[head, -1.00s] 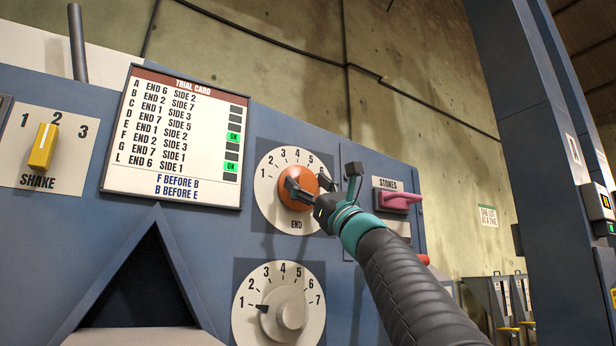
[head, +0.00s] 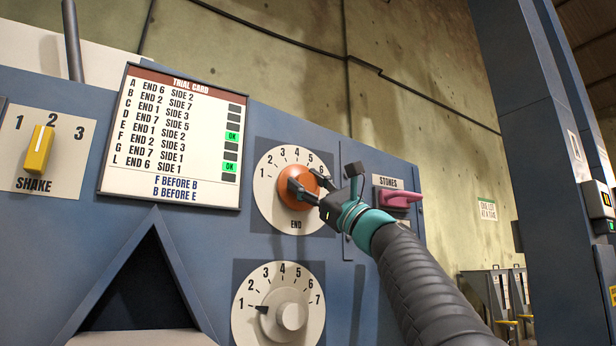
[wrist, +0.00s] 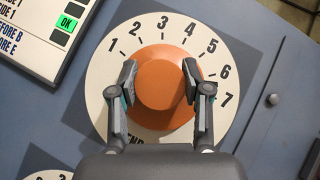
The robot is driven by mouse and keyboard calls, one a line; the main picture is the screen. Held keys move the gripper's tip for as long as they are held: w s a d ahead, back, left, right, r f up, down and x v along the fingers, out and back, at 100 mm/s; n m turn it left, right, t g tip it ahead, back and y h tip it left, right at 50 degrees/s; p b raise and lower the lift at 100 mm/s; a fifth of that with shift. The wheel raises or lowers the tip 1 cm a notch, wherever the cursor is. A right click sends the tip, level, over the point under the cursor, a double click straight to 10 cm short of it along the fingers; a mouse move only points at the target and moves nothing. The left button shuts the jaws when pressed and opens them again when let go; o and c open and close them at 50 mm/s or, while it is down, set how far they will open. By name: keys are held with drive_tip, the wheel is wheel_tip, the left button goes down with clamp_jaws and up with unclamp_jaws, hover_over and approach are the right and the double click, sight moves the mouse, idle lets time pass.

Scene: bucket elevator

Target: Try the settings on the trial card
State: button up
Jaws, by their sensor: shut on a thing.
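The trial card (head: 172,140) lists lettered END and SIDE settings, with "F before B" and "B before E" below. Green OK lamps show beside rows D and G; the other lamps are dark. The orange END knob (wrist: 160,86) sits on a white dial numbered 1 to 7; I cannot tell its pointed number. My gripper (wrist: 160,82) is shut on it, one finger on each side, also in the head view (head: 305,190). The grey lower dial knob (head: 290,315), its label out of view, has its dark mark toward 1.
A yellow SHAKE knob (head: 39,150) at left stands at 2. A pink STONES handle (head: 398,198) is right of my gripper. A dark triangular opening (head: 140,285) is below the card. A blue post (head: 545,130) stands at right.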

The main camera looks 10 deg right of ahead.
drive_tip(key=n+g+y, duration=0.1)
drive_tip(key=n+g, duration=0.2)
drive_tip(key=n, duration=0.1)
drive_tip(key=shift+y, duration=0.3)
drive_tip(key=o, duration=1.2)
drive_tip(key=v, duration=1.2)
drive_tip(key=shift+r, duration=0.1)
